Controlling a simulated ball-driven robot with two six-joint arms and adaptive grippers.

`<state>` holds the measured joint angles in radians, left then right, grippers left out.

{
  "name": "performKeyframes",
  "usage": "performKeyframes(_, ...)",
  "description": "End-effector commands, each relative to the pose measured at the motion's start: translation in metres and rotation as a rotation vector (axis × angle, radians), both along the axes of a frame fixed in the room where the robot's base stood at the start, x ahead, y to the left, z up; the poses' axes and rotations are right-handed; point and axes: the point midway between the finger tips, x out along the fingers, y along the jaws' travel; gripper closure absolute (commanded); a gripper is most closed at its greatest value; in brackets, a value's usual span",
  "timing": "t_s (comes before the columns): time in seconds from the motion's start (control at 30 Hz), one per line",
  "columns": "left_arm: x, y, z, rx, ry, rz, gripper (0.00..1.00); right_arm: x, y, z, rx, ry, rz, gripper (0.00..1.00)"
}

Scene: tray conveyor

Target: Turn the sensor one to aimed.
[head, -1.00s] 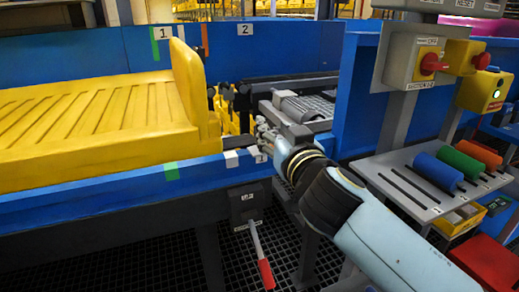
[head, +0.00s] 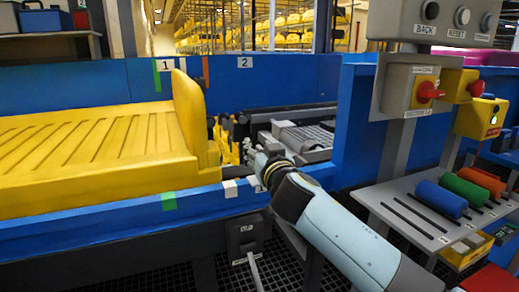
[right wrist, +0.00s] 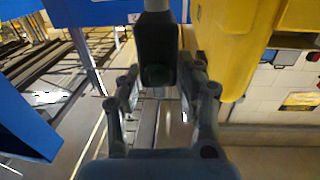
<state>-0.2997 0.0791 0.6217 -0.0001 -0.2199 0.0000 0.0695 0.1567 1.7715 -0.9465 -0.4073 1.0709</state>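A black sensor-like body (right wrist: 155,48) on a pale stem is in the right wrist view, with a dim greenish round face low on it. Its pointing direction is hard to tell. My right gripper (right wrist: 160,78) has its two fingers apart, one on each side of this body; contact is not clear. In the head view my right gripper (head: 258,160) is small, at the blue rail just right of the yellow tray (head: 95,150). The sensor cannot be made out clearly there. My left gripper is not in view.
The blue conveyor rail (head: 110,222) runs along the front. At right stand a switch box with a red knob (head: 428,92), a button panel (head: 440,22) and a grey shelf (head: 400,215) with blue, green and orange cylinders.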

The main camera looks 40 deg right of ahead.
Motion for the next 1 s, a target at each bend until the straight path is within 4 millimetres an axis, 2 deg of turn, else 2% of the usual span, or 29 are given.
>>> performKeyframes(0.23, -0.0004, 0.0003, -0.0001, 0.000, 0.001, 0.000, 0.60, 0.0004, -0.0001, -0.0005, 0.000, 0.001, 0.000, 0.67)
performKeyframes(0.5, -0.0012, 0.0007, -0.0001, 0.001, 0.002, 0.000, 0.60, 0.0002, -0.0002, -0.0007, -0.001, 0.001, 0.000, 1.00)
performKeyframes(1.0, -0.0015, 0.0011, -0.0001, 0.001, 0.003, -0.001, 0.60, -0.0004, -0.0006, -0.0015, -0.002, 0.004, -0.002, 1.00)
